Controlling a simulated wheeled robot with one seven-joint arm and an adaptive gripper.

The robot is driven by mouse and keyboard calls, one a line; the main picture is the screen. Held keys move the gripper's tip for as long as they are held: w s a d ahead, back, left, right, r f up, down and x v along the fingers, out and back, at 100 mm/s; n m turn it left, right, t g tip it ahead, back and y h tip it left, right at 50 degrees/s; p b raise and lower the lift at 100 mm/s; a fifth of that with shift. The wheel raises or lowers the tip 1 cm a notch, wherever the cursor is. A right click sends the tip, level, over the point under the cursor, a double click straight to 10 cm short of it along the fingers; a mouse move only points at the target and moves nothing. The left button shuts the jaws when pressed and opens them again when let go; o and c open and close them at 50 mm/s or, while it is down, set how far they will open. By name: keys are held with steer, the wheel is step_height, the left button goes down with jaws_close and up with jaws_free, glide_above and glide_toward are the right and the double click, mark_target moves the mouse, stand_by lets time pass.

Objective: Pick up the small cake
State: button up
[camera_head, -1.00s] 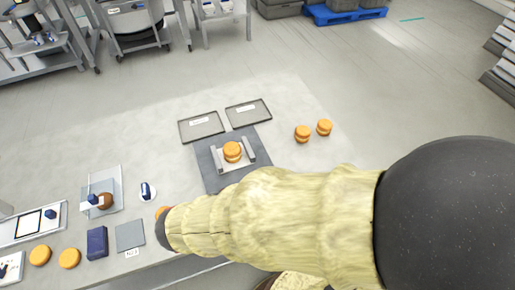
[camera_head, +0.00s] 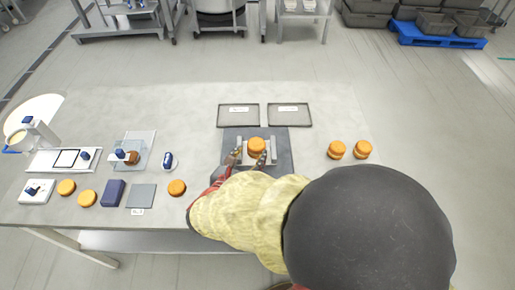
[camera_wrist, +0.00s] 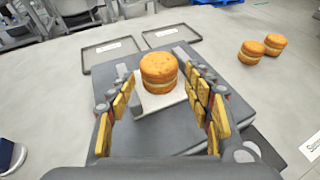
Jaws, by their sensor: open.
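A small round golden cake (camera_head: 257,145), two layers with a paler filling between, stands upright on a light holder with side rails (camera_wrist: 152,104). In the wrist view the cake (camera_wrist: 159,72) is ahead of my gripper (camera_wrist: 163,100), centred between the two fingers. My gripper is open and empty, with yellow pads on its fingers. In the head view my gripper (camera_head: 249,158) is at the near side of the cake. I cannot tell whether either finger touches the holder.
Two shallow grey trays (camera_head: 238,115) (camera_head: 289,114) lie behind the mat. Two filled cakes (camera_head: 336,150) (camera_head: 362,149) stand to the right. Single rounds (camera_head: 177,187) (camera_head: 66,187), a dark blue box (camera_head: 113,193) and a scale-like stand (camera_head: 131,157) are to the left.

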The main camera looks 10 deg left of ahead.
mark_target(253, 149)
steer(key=b+x, duration=0.2)
steer(key=x, duration=0.3)
steer(key=shift+a, duration=0.15)
steer(key=c, duration=0.4)
steer(key=shift+r, duration=0.15)
